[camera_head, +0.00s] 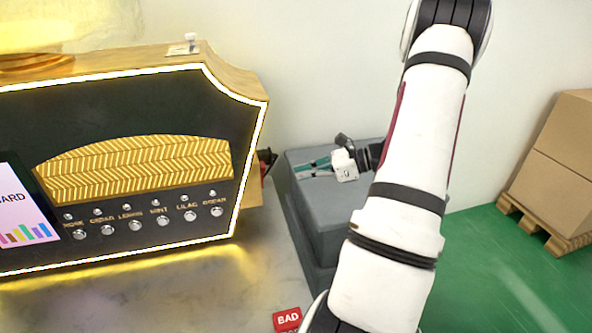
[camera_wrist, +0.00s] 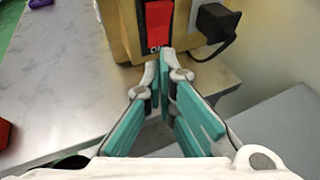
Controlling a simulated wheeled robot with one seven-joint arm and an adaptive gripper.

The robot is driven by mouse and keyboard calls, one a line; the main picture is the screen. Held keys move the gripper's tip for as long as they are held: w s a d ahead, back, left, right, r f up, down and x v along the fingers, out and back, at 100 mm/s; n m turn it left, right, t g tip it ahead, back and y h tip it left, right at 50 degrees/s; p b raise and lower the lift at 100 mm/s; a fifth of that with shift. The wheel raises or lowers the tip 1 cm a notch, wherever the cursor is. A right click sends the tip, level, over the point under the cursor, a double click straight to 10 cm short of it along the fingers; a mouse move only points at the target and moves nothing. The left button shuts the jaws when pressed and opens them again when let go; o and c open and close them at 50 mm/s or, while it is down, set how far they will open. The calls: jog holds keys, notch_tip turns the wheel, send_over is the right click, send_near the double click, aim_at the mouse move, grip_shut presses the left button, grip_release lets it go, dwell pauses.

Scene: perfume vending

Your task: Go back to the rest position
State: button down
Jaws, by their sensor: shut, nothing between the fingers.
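My gripper (camera_head: 318,168) shows in the head view to the right of the vending machine, over a dark grey box-like block. Its teal fingers point left toward the machine's side. In the wrist view my gripper (camera_wrist: 163,68) is shut, with its fingertips together and nothing between them. The fingertips appear just in front of a red rocker switch (camera_wrist: 158,24) on the machine's side; I cannot tell whether they touch it. The vending machine (camera_head: 190,115) has a lit outline and a row of labelled round buttons.
A black plug with a cable (camera_wrist: 216,24) sits beside the switch. The grey block (camera_head: 310,215) stands below my gripper. Cardboard boxes (camera_head: 565,150) on a pallet stand at right.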

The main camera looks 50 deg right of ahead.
jog(key=s+a+r+n+g+y, duration=0.1)
jog(key=a+r+n+g, duration=0.5)
jog(key=a, duration=0.7)
jog(key=a+r+n+g, duration=0.4)
jog(key=a+r+n, duration=0.3)
jog(key=a, duration=0.6)
jog(key=s+a+r+n+g+h, duration=0.1)
jog(key=s+a+n+h, duration=0.35)
jog(key=s+n, duration=0.45)
jog(key=s+a+r+n+g+h, duration=0.1)
jog(key=s+a+n+h, duration=0.35)
jog(key=s+n, duration=0.4)
notch_tip(320, 180, up, 21)
jog(key=s+t+y+p, duration=0.1)
jog(key=t+p, duration=0.3)
jog(key=p, duration=1.5)
jog(key=shift+s+p, duration=0.3)
jog(key=shift+s, duration=0.15)
